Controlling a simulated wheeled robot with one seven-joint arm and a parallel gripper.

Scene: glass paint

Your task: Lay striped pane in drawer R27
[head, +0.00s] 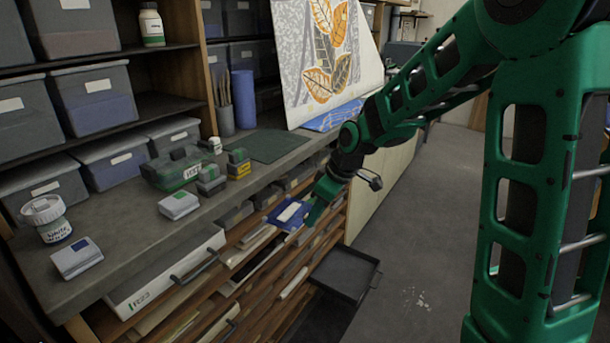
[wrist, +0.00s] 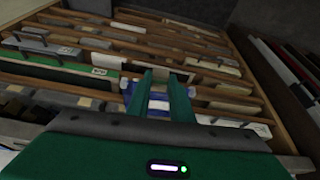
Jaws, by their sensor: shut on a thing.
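The striped pane (head: 288,213), blue with a white band, shows at the front of the drawer rack. My gripper (head: 308,212) is shut on its right side. In the wrist view my gripper (wrist: 161,84) has its two green fingers close together, with the blue and white pane (wrist: 158,104) between and below them. The fingers hide part of the pane. A dark, empty, shallow drawer (head: 345,272) stands pulled out, low and to the right of the pane. I cannot read a label on it, so I cannot tell whether it is R27.
A white drawer marked R23 (head: 165,275) juts from the rack at left. The grey worktop (head: 150,225) above holds a green case (head: 180,168), small boxes and a white jar (head: 46,218). A leaf-patterned panel (head: 320,55) leans behind. The floor (head: 420,230) at right is clear.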

